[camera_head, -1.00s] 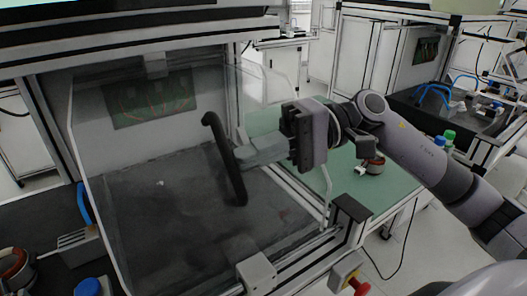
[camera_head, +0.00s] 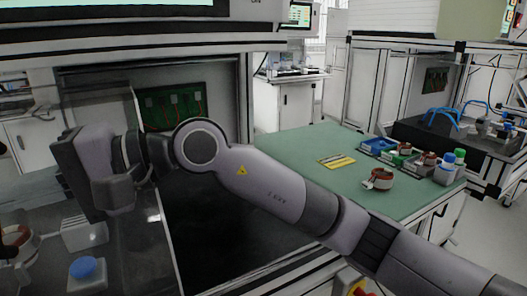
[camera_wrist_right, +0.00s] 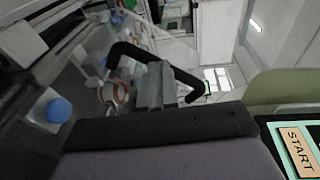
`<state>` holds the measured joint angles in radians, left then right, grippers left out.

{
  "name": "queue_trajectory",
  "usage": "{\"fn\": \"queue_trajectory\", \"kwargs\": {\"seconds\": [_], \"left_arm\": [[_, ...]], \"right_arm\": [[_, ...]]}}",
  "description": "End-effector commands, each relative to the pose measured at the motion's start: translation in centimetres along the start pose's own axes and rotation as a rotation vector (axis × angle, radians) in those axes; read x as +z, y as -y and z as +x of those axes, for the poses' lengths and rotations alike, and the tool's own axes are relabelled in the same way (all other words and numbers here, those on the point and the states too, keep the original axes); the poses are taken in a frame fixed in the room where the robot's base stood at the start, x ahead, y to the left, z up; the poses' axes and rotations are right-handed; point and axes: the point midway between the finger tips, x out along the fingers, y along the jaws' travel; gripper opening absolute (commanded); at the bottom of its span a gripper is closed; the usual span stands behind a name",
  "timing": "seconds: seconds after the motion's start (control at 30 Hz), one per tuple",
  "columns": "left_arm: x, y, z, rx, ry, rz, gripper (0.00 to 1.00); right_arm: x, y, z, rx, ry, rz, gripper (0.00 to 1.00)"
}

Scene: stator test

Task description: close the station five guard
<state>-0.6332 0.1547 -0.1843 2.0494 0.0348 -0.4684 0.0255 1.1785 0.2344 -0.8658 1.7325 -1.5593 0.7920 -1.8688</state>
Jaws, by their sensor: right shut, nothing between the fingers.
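The guard is a clear panel (camera_head: 145,215). It stands at the left in the head view, its right edge near the left side of the station's opening (camera_head: 225,220). Most of the opening is uncovered, and its dark floor and the green circuit board (camera_head: 172,106) show plainly. The guard's black bar handle (camera_wrist_right: 190,90) shows in the right wrist view. My right gripper (camera_wrist_right: 154,82) is shut and empty, its grey fingers at the handle; whether they touch it I cannot tell. In the head view the gripper's body hides its fingers and the handle. My left gripper is out of view.
Left of the opening are a blue-capped container (camera_head: 86,270) and a white block (camera_head: 84,233), seen behind the panel. At the right, a green table (camera_head: 310,150) holds a copper-wound ring (camera_head: 379,179), blue and green bins and bottles. My right arm crosses the station's front.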

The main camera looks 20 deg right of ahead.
Motion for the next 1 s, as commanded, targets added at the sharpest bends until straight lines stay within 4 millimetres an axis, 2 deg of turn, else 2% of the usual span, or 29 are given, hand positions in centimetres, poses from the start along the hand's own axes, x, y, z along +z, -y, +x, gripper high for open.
{"fn": "queue_trajectory", "kwargs": {"seconds": [0.03, 0.1, 0.33, 0.83, 1.0], "left_arm": [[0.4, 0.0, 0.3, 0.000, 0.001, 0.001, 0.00], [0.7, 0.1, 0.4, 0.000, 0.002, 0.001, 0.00], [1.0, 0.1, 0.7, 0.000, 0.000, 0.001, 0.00], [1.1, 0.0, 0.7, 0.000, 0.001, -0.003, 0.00], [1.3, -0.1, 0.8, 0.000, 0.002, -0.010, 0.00]], "right_arm": [[0.2, 0.0, 1.3, 0.000, 0.001, -0.003, 0.00], [0.4, 0.2, 2.6, 0.000, 0.001, -0.001, 0.00], [0.7, 0.6, 5.3, 0.000, -0.002, 0.000, 0.00], [0.9, 1.0, 6.1, -0.006, 0.000, 0.001, 0.00], [0.9, 0.9, 5.4, -0.007, -0.001, 0.000, 0.00]]}}
